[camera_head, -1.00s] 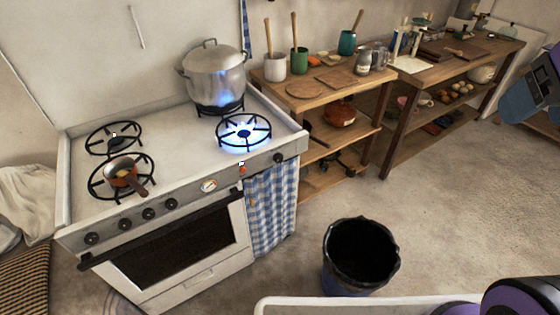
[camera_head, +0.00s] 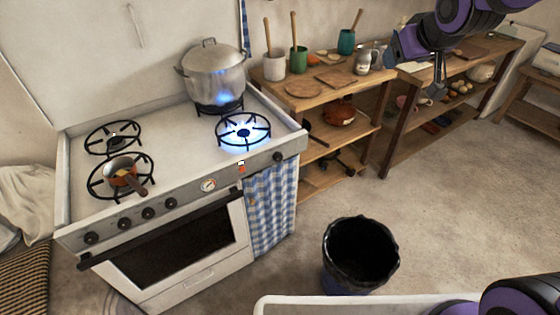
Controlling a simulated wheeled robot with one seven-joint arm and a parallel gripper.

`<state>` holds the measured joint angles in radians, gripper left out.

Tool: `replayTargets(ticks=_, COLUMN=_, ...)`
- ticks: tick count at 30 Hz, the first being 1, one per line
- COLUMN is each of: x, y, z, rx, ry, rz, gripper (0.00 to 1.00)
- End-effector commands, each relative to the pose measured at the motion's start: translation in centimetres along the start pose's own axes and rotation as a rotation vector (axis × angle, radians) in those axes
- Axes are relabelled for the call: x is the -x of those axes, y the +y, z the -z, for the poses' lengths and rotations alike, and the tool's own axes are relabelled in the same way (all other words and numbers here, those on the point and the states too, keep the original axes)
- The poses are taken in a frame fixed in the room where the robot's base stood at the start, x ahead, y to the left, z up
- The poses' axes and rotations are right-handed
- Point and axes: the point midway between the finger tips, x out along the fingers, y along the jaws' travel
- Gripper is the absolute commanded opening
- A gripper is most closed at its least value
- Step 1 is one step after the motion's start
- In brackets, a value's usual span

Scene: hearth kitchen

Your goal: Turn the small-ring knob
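The white stove's front panel carries several dark round knobs: a group on the left, including a knob (camera_head: 91,238) at the far left and a knob (camera_head: 170,203) nearest the dial, and a lone knob (camera_head: 278,157) at the right end. No label shows which is the small-ring knob. The front right ring (camera_head: 243,132) burns with a blue flame and is bare. A blue glow also shows on the lower pot (camera_head: 214,75) at the back right. My gripper (camera_head: 437,93) hangs in front of the shelves at upper right, far from the knobs. Its finger opening is too small to tell.
A small copper pan (camera_head: 121,173) sits on the front left ring, its handle towards the front edge. A black bin (camera_head: 360,254) stands on the floor right of the stove. Wooden shelves (camera_head: 330,85) with jars and boards stand beside the stove. Open floor lies between.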

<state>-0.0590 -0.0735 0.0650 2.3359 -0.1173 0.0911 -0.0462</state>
Motion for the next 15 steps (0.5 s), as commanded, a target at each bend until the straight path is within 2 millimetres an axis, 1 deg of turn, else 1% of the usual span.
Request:
replayTargets(ticks=1, x=-2.0, y=-0.5, z=0.4, rx=0.015, ry=0.015, rz=0.012, gripper=0.67)
replayTargets(ticks=6, x=-7.8, y=-2.1, z=1.6, rx=0.058, ry=0.09, rz=0.05, gripper=0.67)
replayTargets(ticks=8, x=-9.9, y=-2.9, z=1.9, rx=0.072, ry=0.118, rz=0.065, gripper=0.67)
replayTargets(ticks=12, x=-14.6, y=-4.6, z=2.0, rx=0.097, ry=0.184, rz=0.102, gripper=0.67)
replayTargets(ticks=14, x=-16.5, y=-5.5, z=1.9, rx=0.106, ry=0.211, rz=0.12, gripper=0.67)
replayTargets(ticks=15, x=-17.8, y=-6.0, z=1.8, rx=0.111, ry=0.23, rz=0.132, gripper=0.67)
